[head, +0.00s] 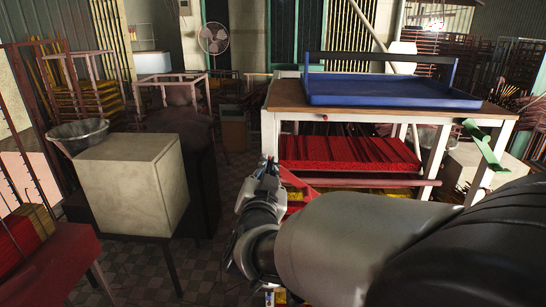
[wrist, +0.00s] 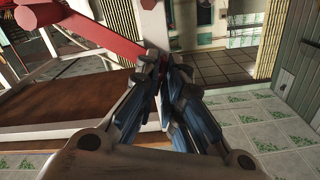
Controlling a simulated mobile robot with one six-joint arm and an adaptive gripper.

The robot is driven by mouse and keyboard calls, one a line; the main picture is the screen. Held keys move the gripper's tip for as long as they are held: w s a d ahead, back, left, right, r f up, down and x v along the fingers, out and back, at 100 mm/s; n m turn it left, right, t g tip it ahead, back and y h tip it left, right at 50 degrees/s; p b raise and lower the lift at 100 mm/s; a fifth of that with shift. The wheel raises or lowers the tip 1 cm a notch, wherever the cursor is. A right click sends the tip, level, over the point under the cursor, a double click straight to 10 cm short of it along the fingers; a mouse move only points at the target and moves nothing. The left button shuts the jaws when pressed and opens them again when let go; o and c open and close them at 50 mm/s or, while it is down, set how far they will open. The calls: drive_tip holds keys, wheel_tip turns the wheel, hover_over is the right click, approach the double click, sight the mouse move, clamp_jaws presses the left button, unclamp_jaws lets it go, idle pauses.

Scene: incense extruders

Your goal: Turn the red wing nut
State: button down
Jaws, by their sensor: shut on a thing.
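My gripper (head: 267,168) is at the left front leg of the white-framed table, below its top. In the wrist view my gripper (wrist: 164,62) has its fingertips drawn together against the white table frame. A small red piece, the red wing nut (wrist: 163,70), shows between the fingertips. The fingers hide most of it, so its wings and angle cannot be made out. In the head view I cannot make out the nut apart from the fingers.
A red bar (wrist: 95,34) with a round stub crosses just left of the fingers. The table (head: 380,114) carries a blue tray (head: 390,92). A pale box (head: 133,185) with a metal bowl (head: 79,134) stands left. The tiled floor (head: 228,180) between is clear.

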drive_tip(key=n+p, duration=0.1)
drive_tip(key=n, duration=0.4)
drive_tip(key=shift+r+n+p, duration=0.1)
drive_tip(key=shift+n+p, duration=0.2)
drive_tip(key=shift+p, duration=0.1)
idle(0.4)
drive_tip(key=c, duration=1.7)
unclamp_jaws()
drive_tip(key=s, duration=1.2)
drive_tip(key=shift+a, duration=0.2)
